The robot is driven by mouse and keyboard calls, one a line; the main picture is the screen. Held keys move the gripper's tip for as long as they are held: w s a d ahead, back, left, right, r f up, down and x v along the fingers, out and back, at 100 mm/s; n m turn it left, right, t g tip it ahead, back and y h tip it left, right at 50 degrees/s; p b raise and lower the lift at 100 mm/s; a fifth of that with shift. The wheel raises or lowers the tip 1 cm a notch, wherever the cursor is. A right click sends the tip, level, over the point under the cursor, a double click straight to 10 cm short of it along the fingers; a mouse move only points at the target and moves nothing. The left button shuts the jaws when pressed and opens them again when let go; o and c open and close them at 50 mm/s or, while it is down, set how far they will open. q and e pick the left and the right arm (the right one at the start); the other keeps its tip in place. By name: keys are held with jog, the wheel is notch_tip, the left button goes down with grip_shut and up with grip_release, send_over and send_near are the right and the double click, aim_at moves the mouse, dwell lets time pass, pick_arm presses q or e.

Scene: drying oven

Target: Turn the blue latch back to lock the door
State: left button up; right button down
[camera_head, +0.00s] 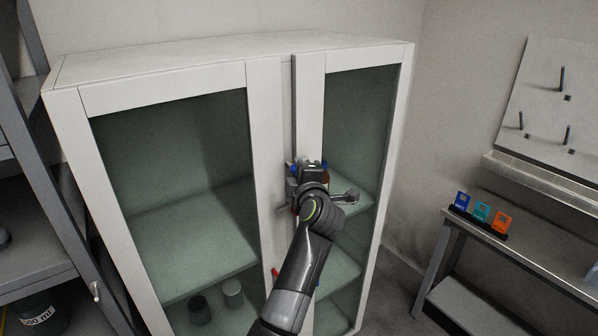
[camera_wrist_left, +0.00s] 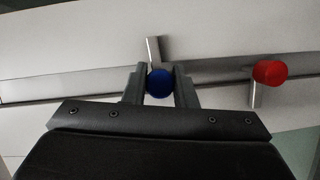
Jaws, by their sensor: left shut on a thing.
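The blue latch (camera_wrist_left: 159,83) is a round blue knob on the cabinet front, seen end-on in the left wrist view. My left gripper (camera_wrist_left: 159,76) has its two fingers on either side of it and is shut on it. A metal bar stands just beyond the knob. In the head view my left gripper (camera_head: 308,176) is at the seam between the two glazed doors, and it hides most of the latch. The left door (camera_head: 268,130) and right door (camera_head: 311,110) look closed or nearly so. My right gripper is not in view.
A red knob (camera_wrist_left: 270,72) on a metal stem sits to the right in the wrist view; a red handle (camera_head: 275,273) shows lower on the doors. A steel bench (camera_head: 520,245) with coloured cards (camera_head: 481,214) stands right, a dark rack (camera_head: 50,170) left.

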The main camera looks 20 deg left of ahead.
pick_arm(q)
jog(key=shift+m, duration=0.6)
jog(key=o, duration=1)
